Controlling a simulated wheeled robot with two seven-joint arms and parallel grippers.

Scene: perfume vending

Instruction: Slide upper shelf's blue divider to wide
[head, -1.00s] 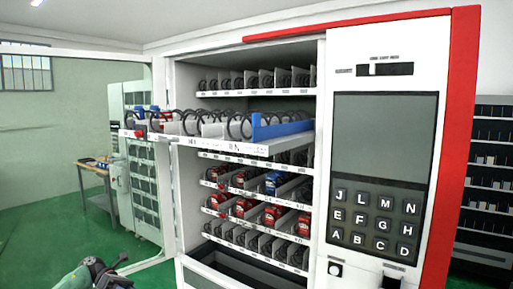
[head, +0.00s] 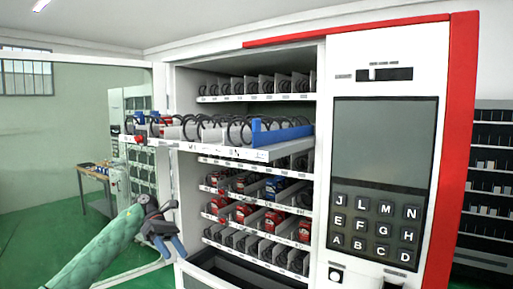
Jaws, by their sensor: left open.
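The vending machine's pulled-out upper shelf (head: 262,155) sticks out from the cabinet, with several black coils on it. The blue divider (head: 280,134) stands upright on this shelf near its right end, right of the coils. My left gripper (head: 170,244) is open and empty at the lower left, below and left of the shelf, well apart from the divider. My green left arm comes in from the lower left. My right gripper is not in view.
The machine's glass door (head: 95,170) is swung open at the left. Fixed shelves with red items (head: 270,220) lie below the pulled-out shelf. The keypad panel (head: 376,230) is at the right. A small table (head: 95,180) stands behind the door. Free room lies in front of the shelf.

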